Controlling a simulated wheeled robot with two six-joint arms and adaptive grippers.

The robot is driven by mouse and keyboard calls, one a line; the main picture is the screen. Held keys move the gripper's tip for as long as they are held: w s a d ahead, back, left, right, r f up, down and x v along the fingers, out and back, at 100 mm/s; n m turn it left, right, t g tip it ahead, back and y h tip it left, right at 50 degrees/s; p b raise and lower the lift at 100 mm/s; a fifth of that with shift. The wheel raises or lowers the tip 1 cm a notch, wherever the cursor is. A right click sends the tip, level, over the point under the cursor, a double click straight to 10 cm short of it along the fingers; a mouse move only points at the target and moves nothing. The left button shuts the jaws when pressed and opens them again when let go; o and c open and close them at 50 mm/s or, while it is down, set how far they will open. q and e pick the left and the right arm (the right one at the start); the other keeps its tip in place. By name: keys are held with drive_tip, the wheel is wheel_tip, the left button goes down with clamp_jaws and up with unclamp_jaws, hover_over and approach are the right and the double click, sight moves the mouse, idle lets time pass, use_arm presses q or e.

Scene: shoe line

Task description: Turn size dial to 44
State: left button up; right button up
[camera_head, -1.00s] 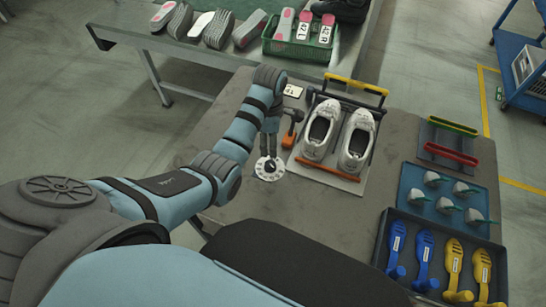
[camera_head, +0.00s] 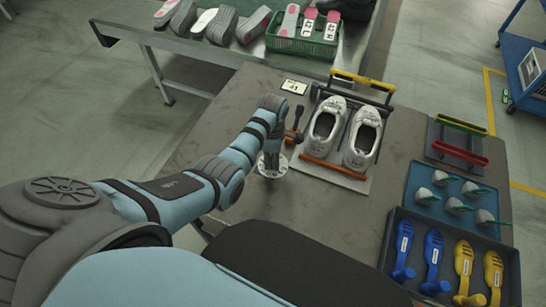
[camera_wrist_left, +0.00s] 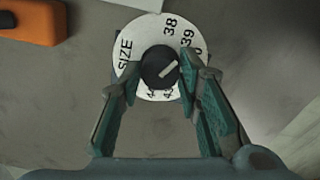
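The size dial (camera_head: 272,172) is a round white plate on the grey table, left of the shoes. The left wrist view shows its plate (camera_wrist_left: 133,38), with SIZE, 38 and 39 readable and other numbers partly hidden. Its black knob (camera_wrist_left: 158,68) has a pale pointer line slanting to the upper right. My left gripper (camera_head: 271,162) is low over the dial. In the left wrist view its fingers (camera_wrist_left: 160,78) are apart on either side of the knob, with visible gaps to it. A small card (camera_head: 294,87) behind the dial reads 41. My right gripper is not in view.
A green crate (camera_head: 300,44) sits on the back bench.

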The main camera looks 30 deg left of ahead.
use_arm(q)
drive_tip(key=shift+c, duration=1.2)
